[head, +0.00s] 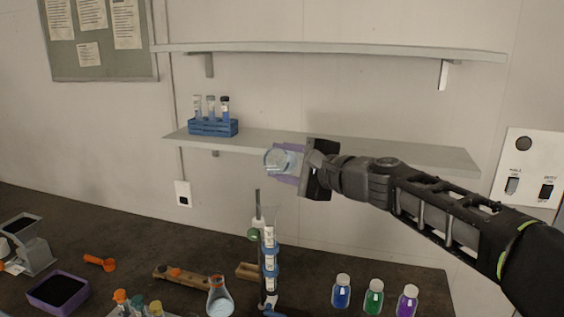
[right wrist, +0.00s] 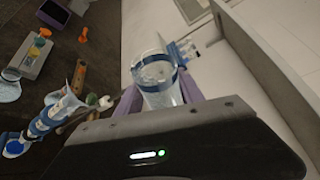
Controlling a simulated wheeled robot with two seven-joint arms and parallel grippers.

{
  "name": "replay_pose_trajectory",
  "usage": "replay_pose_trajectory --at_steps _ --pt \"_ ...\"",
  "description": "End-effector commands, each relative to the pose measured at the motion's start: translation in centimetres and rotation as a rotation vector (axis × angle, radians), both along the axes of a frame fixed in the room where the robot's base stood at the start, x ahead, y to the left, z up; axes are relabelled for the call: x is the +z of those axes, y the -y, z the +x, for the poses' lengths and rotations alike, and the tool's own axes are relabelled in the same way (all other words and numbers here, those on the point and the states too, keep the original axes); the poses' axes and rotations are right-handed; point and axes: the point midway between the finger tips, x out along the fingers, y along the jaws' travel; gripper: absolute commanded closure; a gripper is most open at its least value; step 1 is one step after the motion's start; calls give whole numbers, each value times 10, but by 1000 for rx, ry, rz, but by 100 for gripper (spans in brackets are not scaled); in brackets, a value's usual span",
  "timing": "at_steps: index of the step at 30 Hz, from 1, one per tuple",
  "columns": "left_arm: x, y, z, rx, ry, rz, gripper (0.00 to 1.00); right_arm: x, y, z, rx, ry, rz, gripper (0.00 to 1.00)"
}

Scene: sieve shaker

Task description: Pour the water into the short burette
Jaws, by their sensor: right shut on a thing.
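My right gripper (head: 290,164) has its purple fingers shut on a clear glass beaker (head: 275,160), held in the air in front of the lower shelf. The beaker also shows between the fingers in the right wrist view (right wrist: 157,80), with a blue band near its rim. Clear contents seem to show inside it, but the level is hard to tell. A burette (head: 269,255) with blue bands stands upright on the bench, below and slightly left of the beaker and apart from it. It also shows in the right wrist view (right wrist: 55,112). My left gripper is out of view.
A flask (head: 220,299) with pale liquid stands left of the burette. Blue (head: 342,293), green (head: 373,298) and purple (head: 407,301) bottles stand to its right. The lower shelf (head: 350,150) is close behind my gripper and holds a blue tube rack (head: 213,128).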

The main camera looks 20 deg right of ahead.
Motion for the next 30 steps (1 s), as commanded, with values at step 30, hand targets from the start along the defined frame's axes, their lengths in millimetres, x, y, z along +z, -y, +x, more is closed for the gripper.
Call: replay_pose_trajectory --at_steps 30 --pt "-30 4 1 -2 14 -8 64 -5 -1 -2 1 108 -97 98"
